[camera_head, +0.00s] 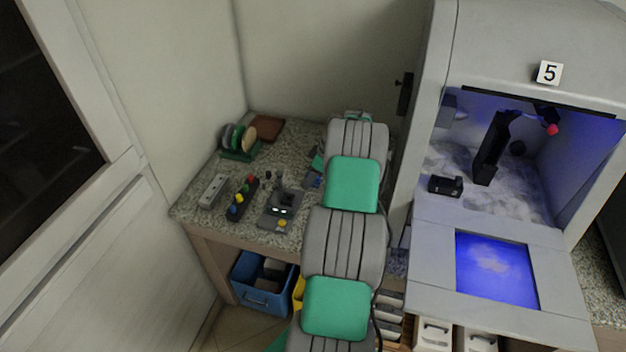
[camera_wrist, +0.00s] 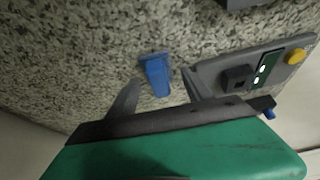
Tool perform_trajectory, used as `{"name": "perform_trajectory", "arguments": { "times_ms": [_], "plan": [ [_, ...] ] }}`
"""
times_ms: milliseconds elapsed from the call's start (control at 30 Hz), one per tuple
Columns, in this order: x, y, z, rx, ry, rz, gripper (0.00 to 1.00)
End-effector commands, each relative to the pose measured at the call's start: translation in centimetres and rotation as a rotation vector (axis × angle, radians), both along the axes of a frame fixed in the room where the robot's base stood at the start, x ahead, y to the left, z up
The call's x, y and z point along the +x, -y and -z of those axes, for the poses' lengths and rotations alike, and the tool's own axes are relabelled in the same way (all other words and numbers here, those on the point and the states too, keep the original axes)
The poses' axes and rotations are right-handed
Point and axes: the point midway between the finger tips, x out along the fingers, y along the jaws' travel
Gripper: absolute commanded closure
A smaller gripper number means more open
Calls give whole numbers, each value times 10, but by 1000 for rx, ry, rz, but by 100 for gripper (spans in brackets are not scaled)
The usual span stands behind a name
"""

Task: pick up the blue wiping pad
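The blue wiping pad (camera_wrist: 157,76) lies on the speckled worktop in the wrist view. It shows as a small blue block with a wider far end. My gripper (camera_wrist: 161,79) is open, with one dark finger on each side of the pad's near part in the picture. A clear gap shows on both sides, and I see no contact. How high the fingertips are above the worktop is hard to tell. My arm hides most of the gripper there.
A grey device with a yellow button (camera_wrist: 296,56) stands close right of my gripper; it also shows in the head view (camera_head: 281,211). A button box (camera_head: 242,198), power strip (camera_head: 213,191) and disc rack (camera_head: 238,145) stand further left. A large grey machine (camera_head: 560,50) stands right.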

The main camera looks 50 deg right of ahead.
Motion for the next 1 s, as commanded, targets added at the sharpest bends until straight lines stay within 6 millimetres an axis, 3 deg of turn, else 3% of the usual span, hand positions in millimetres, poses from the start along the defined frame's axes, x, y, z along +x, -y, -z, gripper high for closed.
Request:
{"name": "perform_trajectory", "arguments": {
  "times_ms": [700, 1000],
  "plan": [
    [0, 0, -1, 0, 0, 0, 100],
    [0, 0, -2, -1, 0, 0, 100]
  ]
}}
